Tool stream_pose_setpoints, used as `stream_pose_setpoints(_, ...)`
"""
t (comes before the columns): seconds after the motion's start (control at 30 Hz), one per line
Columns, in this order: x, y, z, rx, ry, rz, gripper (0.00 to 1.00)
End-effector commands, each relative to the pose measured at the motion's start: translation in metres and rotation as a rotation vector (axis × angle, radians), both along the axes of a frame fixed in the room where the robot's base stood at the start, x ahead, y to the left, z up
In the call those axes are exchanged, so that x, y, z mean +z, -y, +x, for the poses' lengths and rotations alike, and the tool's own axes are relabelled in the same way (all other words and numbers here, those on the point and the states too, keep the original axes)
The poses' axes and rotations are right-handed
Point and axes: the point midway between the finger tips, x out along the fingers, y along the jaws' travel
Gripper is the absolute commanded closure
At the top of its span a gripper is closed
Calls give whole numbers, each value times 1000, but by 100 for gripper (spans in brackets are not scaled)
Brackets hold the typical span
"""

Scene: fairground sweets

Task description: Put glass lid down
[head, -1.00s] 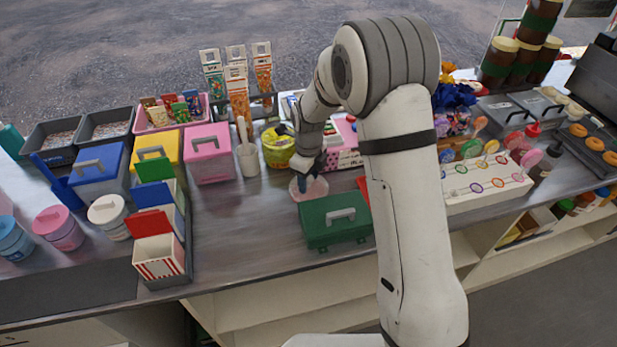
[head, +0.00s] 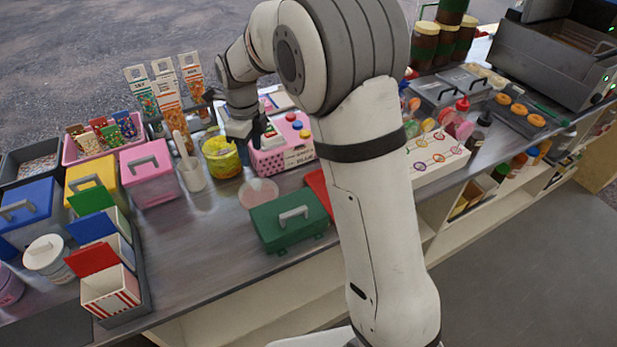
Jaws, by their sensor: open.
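The glass lid (head: 258,193), a clear pinkish disc, lies on the metal counter between the yellow jar and the green case. Nothing holds it. The glass jar (head: 221,158) with yellow sweets stands behind it to the left. My gripper (head: 262,132) is open, up and back from the lid, at the left end of the pink box with coloured buttons (head: 285,150). It is small and partly dark in this view. I cannot tell whether it touches the box.
A green case (head: 289,222) stands just in front of the lid. A white cup with a scoop (head: 191,173) and a pink tub (head: 149,177) stand to the left. Bare counter (head: 200,235) lies left of the green case. My arm hides part of the counter.

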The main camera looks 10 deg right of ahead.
Motion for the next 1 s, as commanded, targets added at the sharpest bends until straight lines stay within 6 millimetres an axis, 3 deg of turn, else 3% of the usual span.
stream_pose_setpoints(0.17, 23, 23, -19, 179, 28, 5, 52)
stream_pose_setpoints(0.3, 51, 56, -54, 478, 70, -1, 52)
stream_pose_setpoints(0.5, 77, 99, -114, 945, 125, -41, 52)
stream_pose_setpoints(0.8, 85, 145, -209, 1629, 171, -165, 52)
stream_pose_setpoints(1.0, 77, 159, -250, 1942, 166, -242, 52)
